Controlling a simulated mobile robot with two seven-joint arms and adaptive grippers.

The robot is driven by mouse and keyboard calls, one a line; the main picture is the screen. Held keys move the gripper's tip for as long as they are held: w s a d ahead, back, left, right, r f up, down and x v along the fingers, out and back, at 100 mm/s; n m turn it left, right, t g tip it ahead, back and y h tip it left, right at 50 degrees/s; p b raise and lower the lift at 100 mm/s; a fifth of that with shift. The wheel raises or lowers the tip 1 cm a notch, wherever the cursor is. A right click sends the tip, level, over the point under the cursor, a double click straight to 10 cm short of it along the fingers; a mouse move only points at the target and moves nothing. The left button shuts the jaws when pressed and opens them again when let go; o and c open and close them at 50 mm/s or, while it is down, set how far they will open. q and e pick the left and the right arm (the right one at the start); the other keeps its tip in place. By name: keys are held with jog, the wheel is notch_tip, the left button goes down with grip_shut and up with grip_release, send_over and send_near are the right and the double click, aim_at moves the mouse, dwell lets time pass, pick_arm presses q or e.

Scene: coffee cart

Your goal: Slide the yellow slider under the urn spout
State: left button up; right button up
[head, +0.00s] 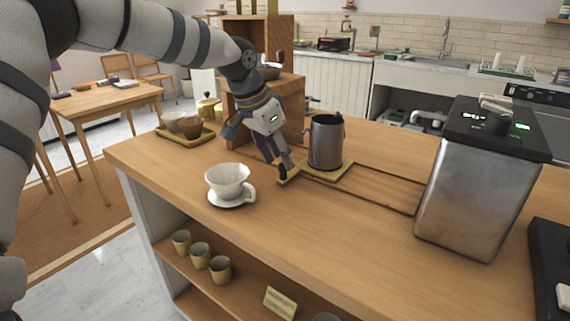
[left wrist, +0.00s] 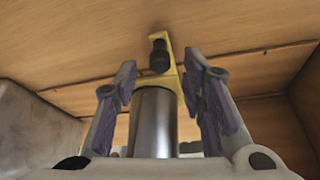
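The yellow slider (head: 340,176) lies flat on the counter, with a grey metal pitcher (head: 326,142) standing upright on it. A narrow yellow tab reaches from it toward my left gripper (head: 284,174). In the left wrist view the slider (left wrist: 179,82) shows with a dark upright knob (left wrist: 159,56) on it. My left gripper (left wrist: 159,77) is open there, its fingers apart on both sides of the knob; I see no contact. The pitcher (left wrist: 153,125) shows below the knob. My right gripper is not in view.
A dark-edged track (head: 385,199) runs right from the slider to a metal box with a black top (head: 468,185). A white dripper cup (head: 229,180) on a saucer stands near the front edge. A tray of cups (head: 186,136) is at the left. The wooden stand (head: 290,112) rises behind my gripper.

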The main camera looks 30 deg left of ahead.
aim_at(282, 164)
pick_arm(q)
jog(key=x, duration=0.3)
jog(key=shift+f, duration=0.25)
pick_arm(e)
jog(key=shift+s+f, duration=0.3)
pick_arm(q)
jog(key=shift+c, duration=0.4)
grip_shut()
jog(key=shift+w, duration=0.1)
